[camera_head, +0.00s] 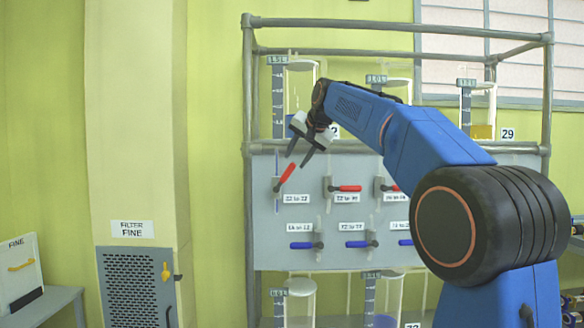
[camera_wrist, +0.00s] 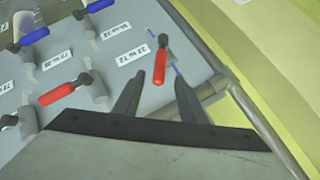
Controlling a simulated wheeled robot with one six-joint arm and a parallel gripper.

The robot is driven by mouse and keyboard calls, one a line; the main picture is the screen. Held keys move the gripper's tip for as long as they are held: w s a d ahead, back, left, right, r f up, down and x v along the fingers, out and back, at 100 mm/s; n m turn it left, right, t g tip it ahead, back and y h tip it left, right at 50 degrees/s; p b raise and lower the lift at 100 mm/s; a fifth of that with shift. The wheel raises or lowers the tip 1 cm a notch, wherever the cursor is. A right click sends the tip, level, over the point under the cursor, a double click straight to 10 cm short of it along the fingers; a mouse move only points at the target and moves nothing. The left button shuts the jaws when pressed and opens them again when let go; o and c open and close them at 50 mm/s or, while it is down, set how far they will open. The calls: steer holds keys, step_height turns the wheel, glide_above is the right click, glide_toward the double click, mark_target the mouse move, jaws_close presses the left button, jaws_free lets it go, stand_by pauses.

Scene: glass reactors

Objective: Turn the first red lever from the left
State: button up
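The first red lever from the left (camera_head: 286,176) is on the grey panel and slants from its dark pivot up to the right. In the wrist view this red lever (camera_wrist: 160,64) lies just beyond the gap between my fingertips. My gripper (camera_head: 299,160) is open and empty, with its fingers pointing down at the panel just above and right of the lever's free end. The wrist view shows both fingers (camera_wrist: 159,77) apart. I cannot tell the exact distance to the lever. The second red lever (camera_head: 347,188) lies horizontal; it also shows in the wrist view (camera_wrist: 57,94).
A third red lever (camera_head: 391,188) is partly behind my arm. Blue levers (camera_head: 301,246) sit in a row below. Glass cylinders (camera_head: 301,88) stand above the panel inside a grey pipe frame (camera_head: 249,100). A filter cabinet (camera_head: 138,285) stands to the left.

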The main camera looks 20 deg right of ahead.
steer(key=v, duration=0.7)
steer(key=shift+s+r, duration=0.2)
steer(key=shift+s, duration=0.05)
steer(key=c, duration=0.4)
steer(key=shift+w+d+f, duration=0.1)
steer(key=shift+w+f, duration=0.1)
steer(key=shift+f, duration=0.05)
jaws_close()
steer(key=m+t+h, duration=0.1)
steer(key=m+t, duration=0.9)
steer(key=m, duration=0.7)
glide_toward(284, 178)
steer(key=w+d, duration=0.4)
steer(key=d, duration=0.1)
steer(key=shift+w+a+r, duration=0.4)
steer(key=shift+w+a, duration=0.15)
steer(key=shift+w, duration=0.05)
steer(key=shift+w+a+r, duration=0.4)
steer(key=shift+w+a, duration=0.15)
steer(key=shift+w, duration=0.05)
